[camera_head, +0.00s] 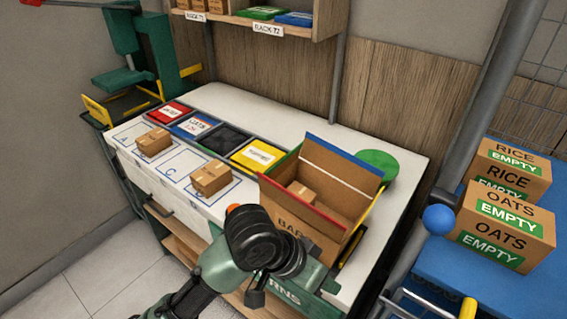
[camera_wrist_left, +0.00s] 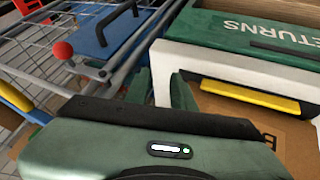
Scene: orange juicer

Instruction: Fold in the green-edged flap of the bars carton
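The bars carton (camera_head: 330,190) stands open at the right end of the white bench, with a small brown box (camera_head: 301,192) inside. Its green-edged flap (camera_head: 284,159) is at the left side, seen nearly edge-on, so its exact angle is hard to tell. The blue-edged flap (camera_head: 340,157) stands up at the back. Red and yellow edges show at the front and right. My left gripper (camera_head: 312,274) is low in front of the carton, partly behind its own wrist. In the left wrist view its two fingers (camera_wrist_left: 160,80) are apart and empty. My right gripper is out of view.
Several coloured bins (camera_head: 222,139) line the bench left of the carton, with small boxes (camera_head: 210,178) before them. A green disc (camera_head: 378,164) lies behind the carton. A blue surface with cartons (camera_head: 508,205) is at the right. A green RETURNS front (camera_wrist_left: 265,28) is near my gripper.

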